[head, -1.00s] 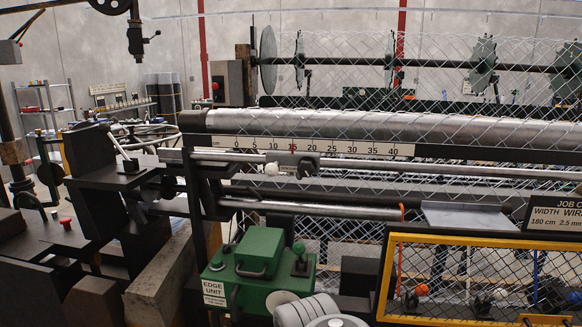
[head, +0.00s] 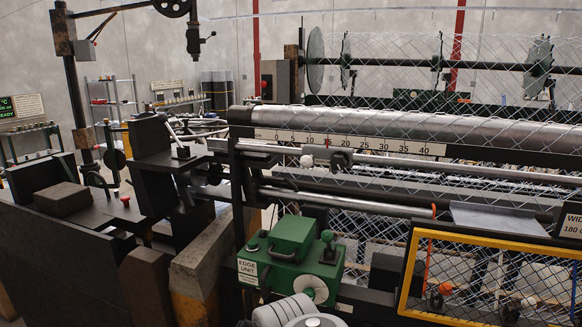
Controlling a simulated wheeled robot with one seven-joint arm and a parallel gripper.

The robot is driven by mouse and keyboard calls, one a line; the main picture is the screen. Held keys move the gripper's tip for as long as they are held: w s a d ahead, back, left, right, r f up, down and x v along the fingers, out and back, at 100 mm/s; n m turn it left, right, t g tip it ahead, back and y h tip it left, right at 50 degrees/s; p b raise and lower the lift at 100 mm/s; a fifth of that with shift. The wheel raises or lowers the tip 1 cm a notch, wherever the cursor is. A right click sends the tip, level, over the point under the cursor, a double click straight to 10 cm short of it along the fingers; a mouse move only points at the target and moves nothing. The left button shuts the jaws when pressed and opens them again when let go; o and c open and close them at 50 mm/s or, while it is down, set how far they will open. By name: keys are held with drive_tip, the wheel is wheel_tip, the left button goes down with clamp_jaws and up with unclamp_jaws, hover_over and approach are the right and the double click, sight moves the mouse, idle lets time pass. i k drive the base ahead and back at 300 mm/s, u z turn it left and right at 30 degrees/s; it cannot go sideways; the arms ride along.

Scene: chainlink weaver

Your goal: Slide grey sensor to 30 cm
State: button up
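The grey sensor (head: 341,160) appears as a small dark grey block clamped on the thin horizontal rail (head: 400,167), with a pale round knob (head: 306,161) to its left. The white scale (head: 385,147) above it is marked from 0 to 40. The sensor sits below the 15 to 20 part of the scale, but its exact reading is too small to tell. There is a small red mark by the 15. My gripper is not in view; rounded grey parts of my arm show at the bottom middle.
A green edge unit (head: 291,255) stands below the rail, with a yellow-framed mesh guard (head: 408,272) to its right. Wire mesh covers the long roller (head: 460,130) behind the scale. Dark machine blocks (head: 60,235) fill the left side. The space just before the rail looks open.

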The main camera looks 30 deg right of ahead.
sight(312, 154)
drive_tip(key=z, duration=0.9)
drive_tip(key=k, duration=0.1)
drive_tip(key=u, duration=1.55)
drive_tip(key=i, duration=0.4)
drive_tip(key=u, duration=0.05)
